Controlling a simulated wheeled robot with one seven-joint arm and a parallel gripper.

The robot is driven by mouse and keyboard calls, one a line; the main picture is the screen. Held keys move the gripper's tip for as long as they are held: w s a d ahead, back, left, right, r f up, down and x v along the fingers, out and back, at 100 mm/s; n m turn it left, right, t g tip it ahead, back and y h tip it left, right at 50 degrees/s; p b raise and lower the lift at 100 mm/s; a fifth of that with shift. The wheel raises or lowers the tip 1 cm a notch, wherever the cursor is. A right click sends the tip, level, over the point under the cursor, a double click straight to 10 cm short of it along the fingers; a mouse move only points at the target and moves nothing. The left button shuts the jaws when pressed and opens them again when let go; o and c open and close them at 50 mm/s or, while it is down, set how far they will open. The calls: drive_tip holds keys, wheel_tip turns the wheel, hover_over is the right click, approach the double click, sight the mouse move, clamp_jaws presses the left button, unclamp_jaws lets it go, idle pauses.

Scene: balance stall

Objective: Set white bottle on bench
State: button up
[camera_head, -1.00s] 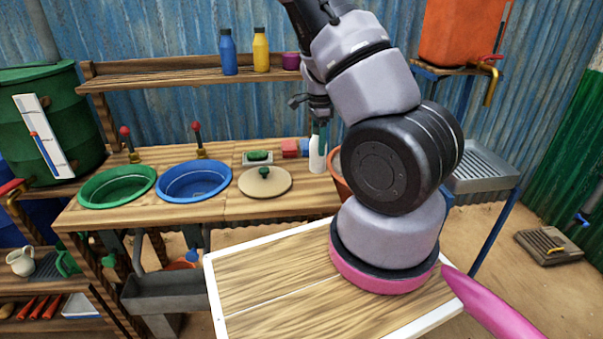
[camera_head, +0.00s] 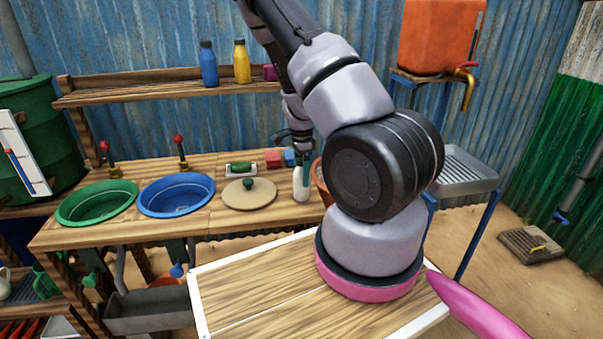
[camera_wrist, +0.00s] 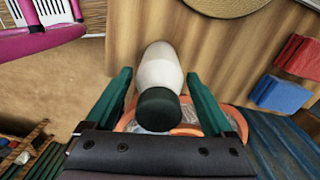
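The white bottle (camera_head: 301,188) with a dark green cap is upright at the right end of the wooden bench (camera_head: 225,223), near its front edge. Its base looks at or just above the bench top; contact is hard to tell. My gripper (camera_head: 302,166) is above it, pointing down, its green fingers around the bottle's upper part.
A round lid (camera_head: 249,195), a blue basin (camera_head: 177,197) and a green basin (camera_head: 97,204) are left of the bottle. Red (camera_head: 273,158) and blue (camera_head: 290,157) blocks lie behind it. An orange pot (camera_head: 319,178) is close on its right.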

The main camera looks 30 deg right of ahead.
idle(0.3)
wheel_tip(320, 180, up, 12)
drive_tip(key=shift+w+f, duration=0.1)
drive_tip(key=shift+a+r, duration=0.15)
drive_tip(key=shift+r, duration=0.25)
drive_tip(key=s+a+r+n+t+y, duration=0.1)
drive_tip(key=s+a+r+n, duration=0.15)
drive_tip(key=r, duration=0.35)
drive_tip(key=s+a+r+n+t+y, duration=0.1)
drive_tip(key=s+a+r+n, duration=0.2)
drive_tip(key=r, duration=0.4)
drive_tip(key=s+a+r+n+t+y, duration=0.1)
drive_tip(key=s+a+r+n+y, duration=0.1)
drive_tip(key=a+r, duration=0.3)
drive_tip(key=s+a+r+n+t+h, duration=0.2)
drive_tip(key=s+r+n, duration=0.6)
drive_tip(key=s+r, duration=0.4)
drive_tip(key=shift+s+a+t, duration=0.15)
drive_tip(key=shift+a+t, duration=0.35)
drive_tip(key=shift+t, duration=0.7)
